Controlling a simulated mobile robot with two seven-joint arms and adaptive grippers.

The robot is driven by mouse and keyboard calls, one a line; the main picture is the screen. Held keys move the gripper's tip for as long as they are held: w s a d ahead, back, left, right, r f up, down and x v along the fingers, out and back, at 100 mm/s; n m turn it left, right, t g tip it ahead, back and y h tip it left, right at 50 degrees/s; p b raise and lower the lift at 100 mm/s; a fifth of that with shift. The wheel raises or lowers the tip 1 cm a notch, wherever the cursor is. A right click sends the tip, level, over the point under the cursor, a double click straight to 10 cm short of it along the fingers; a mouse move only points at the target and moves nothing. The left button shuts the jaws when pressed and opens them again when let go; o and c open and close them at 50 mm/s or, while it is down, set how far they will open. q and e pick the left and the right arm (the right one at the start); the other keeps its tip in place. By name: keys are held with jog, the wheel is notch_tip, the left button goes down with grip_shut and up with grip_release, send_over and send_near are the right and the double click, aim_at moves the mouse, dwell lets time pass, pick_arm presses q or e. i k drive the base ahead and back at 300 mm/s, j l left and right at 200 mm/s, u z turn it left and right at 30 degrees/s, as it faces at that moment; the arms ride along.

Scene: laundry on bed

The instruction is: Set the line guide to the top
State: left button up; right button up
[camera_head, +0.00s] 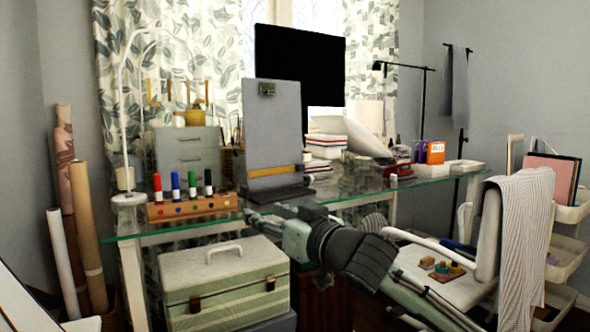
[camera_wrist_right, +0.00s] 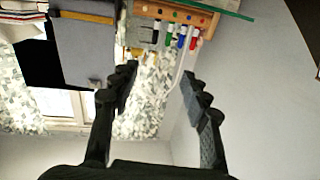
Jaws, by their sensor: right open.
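The line guide (camera_head: 274,172) is a yellow-orange bar lying across the lower part of a grey upright board (camera_head: 272,120) with a clip at its top. The board leans on a dark base on the glass desk. In the right wrist view, which is upside down, the guide (camera_wrist_right: 86,16) crosses the board (camera_wrist_right: 85,45) near the picture's top. My right gripper (camera_head: 265,218) is at the desk's front edge, below and in front of the board, apart from the guide. In the wrist view its fingers (camera_wrist_right: 160,88) are spread and empty. My left gripper is out of view.
A wooden block with several coloured markers (camera_head: 190,207) stands left of the board. A black monitor (camera_head: 299,65) is behind it. A green-striped case (camera_head: 222,280) sits below the glass desk (camera_head: 420,180). A chair with a draped cloth (camera_head: 520,240) stands at right.

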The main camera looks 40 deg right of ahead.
aim_at(300, 167)
jog(key=i+l, duration=0.15)
jog(key=l, duration=0.2)
jog(key=i+l, duration=0.1)
jog(key=l, duration=0.25)
jog(key=i+l, duration=0.15)
jog(key=l, duration=0.2)
jog(key=i+l, duration=0.15)
jog(key=l, duration=0.15)
jog(key=i+l, duration=0.15)
jog(key=l, duration=0.2)
jog(key=i+l, duration=0.1)
jog(key=l, duration=0.25)
